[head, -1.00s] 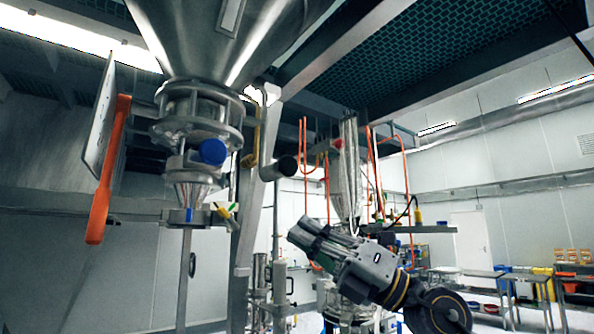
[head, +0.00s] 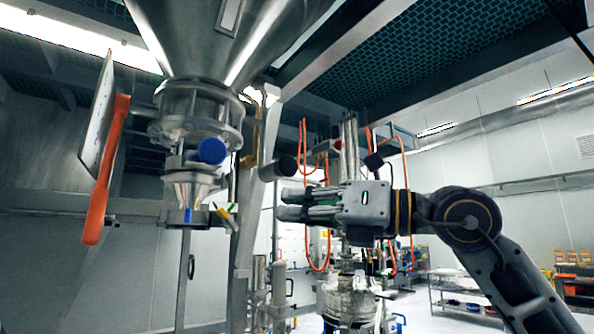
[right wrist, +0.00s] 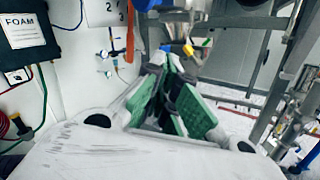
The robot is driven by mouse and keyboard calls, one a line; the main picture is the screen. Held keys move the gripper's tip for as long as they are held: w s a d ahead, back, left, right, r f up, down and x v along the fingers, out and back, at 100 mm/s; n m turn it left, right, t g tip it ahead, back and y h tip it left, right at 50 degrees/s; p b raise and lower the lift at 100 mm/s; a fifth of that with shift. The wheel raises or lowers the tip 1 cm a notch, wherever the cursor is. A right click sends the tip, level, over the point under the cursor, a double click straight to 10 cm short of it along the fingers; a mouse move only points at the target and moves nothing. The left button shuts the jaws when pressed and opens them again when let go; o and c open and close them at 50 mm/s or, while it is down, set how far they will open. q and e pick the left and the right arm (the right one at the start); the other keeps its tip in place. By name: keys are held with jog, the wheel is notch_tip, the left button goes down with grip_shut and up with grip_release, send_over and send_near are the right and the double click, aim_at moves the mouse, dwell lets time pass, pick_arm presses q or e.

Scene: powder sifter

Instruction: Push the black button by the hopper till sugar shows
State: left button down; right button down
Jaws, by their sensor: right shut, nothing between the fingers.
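The steel hopper (head: 190,40) hangs at the upper left of the head view, with a flanged outlet (head: 190,190) below it. A short dark cylinder with a black round end (head: 287,166) sticks out beside the outlet; it looks like the black button. My right gripper (head: 277,204) is just below and slightly left of that black end, apart from it in the picture, pointing left. It is shut and empty. In the right wrist view its green-padded fingers (right wrist: 168,62) point toward the outlet's lower flange (right wrist: 178,15). My left gripper is not in view.
A blue knob (head: 212,151) sits on the outlet. An orange-handled panel (head: 103,170) stands at the left. A steel post (head: 250,225) is right of the outlet. Orange hoses (head: 305,200) and a steel vessel (head: 348,300) are behind my gripper.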

aim_at(289, 172)
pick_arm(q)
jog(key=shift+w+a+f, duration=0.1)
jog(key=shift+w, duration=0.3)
pick_arm(e)
jog(key=s+d+r+m+t+h, duration=0.1)
jog(key=d+r+m+t+h, duration=0.2)
jog(key=d+r+t+h, duration=0.4)
jog(key=shift+s+d+r+t, duration=0.4)
jog(key=shift+d+r, duration=0.25)
jog(key=shift+r, duration=0.05)
jog(key=shift+w, duration=0.1)
